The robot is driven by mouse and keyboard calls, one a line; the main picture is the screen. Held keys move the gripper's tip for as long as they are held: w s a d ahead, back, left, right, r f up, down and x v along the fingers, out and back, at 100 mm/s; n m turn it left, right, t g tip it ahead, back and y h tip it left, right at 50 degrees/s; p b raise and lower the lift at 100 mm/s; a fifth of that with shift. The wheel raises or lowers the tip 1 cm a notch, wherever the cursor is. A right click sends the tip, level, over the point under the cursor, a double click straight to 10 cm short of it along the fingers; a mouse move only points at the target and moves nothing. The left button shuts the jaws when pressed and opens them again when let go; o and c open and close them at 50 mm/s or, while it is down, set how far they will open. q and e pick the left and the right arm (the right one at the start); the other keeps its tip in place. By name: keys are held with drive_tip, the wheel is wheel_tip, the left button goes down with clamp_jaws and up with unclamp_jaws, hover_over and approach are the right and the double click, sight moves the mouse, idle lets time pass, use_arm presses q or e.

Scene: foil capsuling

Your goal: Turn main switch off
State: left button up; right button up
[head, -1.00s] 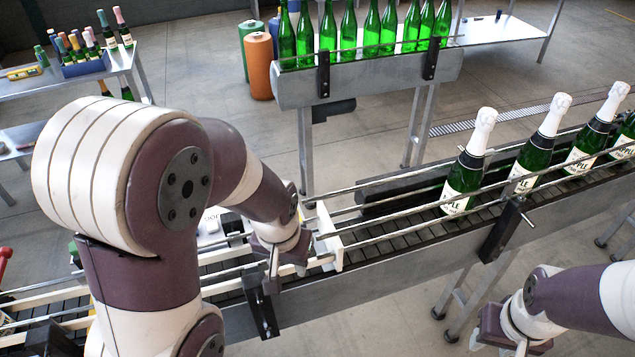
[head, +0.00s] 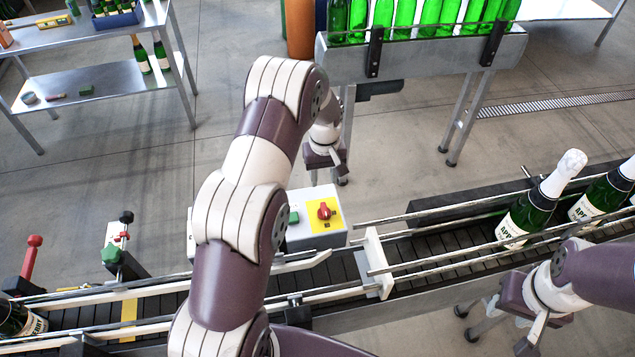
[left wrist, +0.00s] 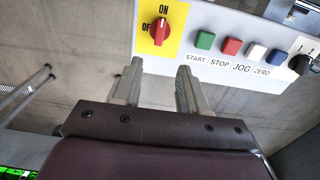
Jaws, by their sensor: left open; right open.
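The main switch is a red rotary knob (head: 324,210) on a yellow plate, on the white control box (head: 328,238) beyond the conveyor. In the left wrist view the red knob (left wrist: 160,31) stands upright, pointing at the ON mark, with an OFF mark to its left. My left gripper (head: 336,158) is beyond the box in the head view. In the left wrist view its two fingers (left wrist: 157,80) are open and empty, just short of the yellow plate and apart from the knob. My right gripper (head: 530,335) is at the lower right, open, over the conveyor's near side.
START (left wrist: 204,40), STOP (left wrist: 231,46), JOG and ZERO buttons sit right of the switch, with a black selector knob (left wrist: 299,63). Foil-topped bottles (head: 530,212) stand on the conveyor at right. A red-handled lever (head: 30,258) is at left. Green bottles (head: 410,18) stand behind.

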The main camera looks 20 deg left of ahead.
sight(325, 208)
use_arm(q)
drive_tip(key=f, duration=0.1)
drive_tip(key=s+d+f+p, duration=0.1)
drive_tip(key=f+p, duration=0.1)
drive_tip(key=shift+s+d+f, duration=0.25)
drive_tip(key=shift+s+f, duration=0.05)
drive_tip(key=shift+f, duration=0.1)
drive_tip(key=f, duration=0.2)
drive_tip(key=w+f+p, duration=0.1)
drive_tip(key=f, duration=0.2)
drive_tip(key=a+f+p, duration=0.1)
drive_tip(key=f, duration=0.1)
drive_tip(key=shift+w+f, duration=0.15)
drive_tip(key=shift+f, duration=0.25)
drive_tip(key=shift+s+d, duration=0.25)
drive_tip(key=shift+s, duration=0.1)
drive_tip(key=shift+w+a, duration=0.1)
drive_tip(key=shift+c, duration=1.2)
drive_tip(key=shift+f, duration=0.1)
clamp_jaws()
use_arm(e)
drive_tip(key=r, duration=0.3)
drive_tip(key=s+d+r, duration=0.1)
drive_tip(key=shift+r, duration=0.25)
